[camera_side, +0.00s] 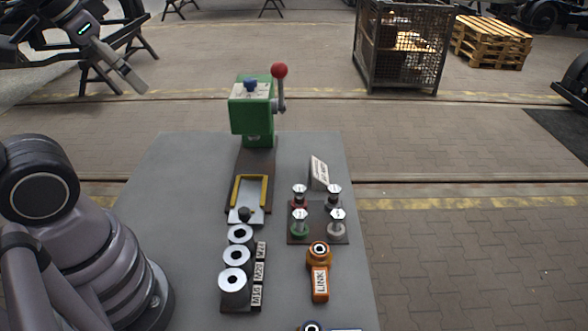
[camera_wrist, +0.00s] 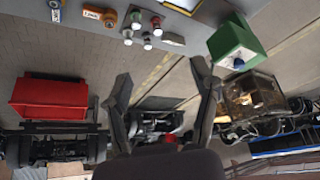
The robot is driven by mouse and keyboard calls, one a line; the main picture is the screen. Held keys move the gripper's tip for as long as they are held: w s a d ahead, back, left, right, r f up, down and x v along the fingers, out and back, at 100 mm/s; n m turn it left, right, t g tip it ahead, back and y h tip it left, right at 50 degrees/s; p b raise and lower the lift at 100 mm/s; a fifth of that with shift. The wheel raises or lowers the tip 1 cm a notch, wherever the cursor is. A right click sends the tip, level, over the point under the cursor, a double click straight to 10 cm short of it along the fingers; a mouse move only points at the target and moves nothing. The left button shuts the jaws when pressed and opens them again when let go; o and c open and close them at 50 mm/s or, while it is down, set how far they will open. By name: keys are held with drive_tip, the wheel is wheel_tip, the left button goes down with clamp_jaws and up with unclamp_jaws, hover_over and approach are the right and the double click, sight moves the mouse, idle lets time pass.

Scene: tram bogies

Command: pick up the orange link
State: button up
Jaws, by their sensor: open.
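The orange link (camera_side: 318,274) lies on the grey table, near its front right, with a white LINK label and a round eye at its far end. It also shows small at the top left of the wrist view (camera_wrist: 100,15). My gripper (camera_wrist: 161,76) is open and empty, with its two fingers spread apart. In the side view it is up at the far left, off the table and well away from the link. Nothing hides the link in the side view.
A green press (camera_side: 252,110) with a red-knobbed lever stands at the table's back. A plate with several knobbed pegs (camera_side: 318,237) sits just behind the link. Another part (camera_side: 312,326) is cut off at the bottom edge.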

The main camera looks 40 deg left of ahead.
drive_tip(key=shift+s+a+n, duration=0.1)
drive_tip(key=shift+s+n, duration=0.2)
drive_tip(key=shift+s, duration=0.05)
drive_tip(key=shift+o, duration=0.4)
drive_tip(key=shift+w, duration=0.15)
drive_tip(key=m+g, duration=0.5)
drive_tip(key=m, duration=2.1)
hover_over(320, 273)
wheel_tip(320, 273, down, 26)
drive_tip(key=shift+m, duration=0.5)
wheel_tip(320, 273, down, 8)
drive_tip(key=shift+f, duration=3.35)
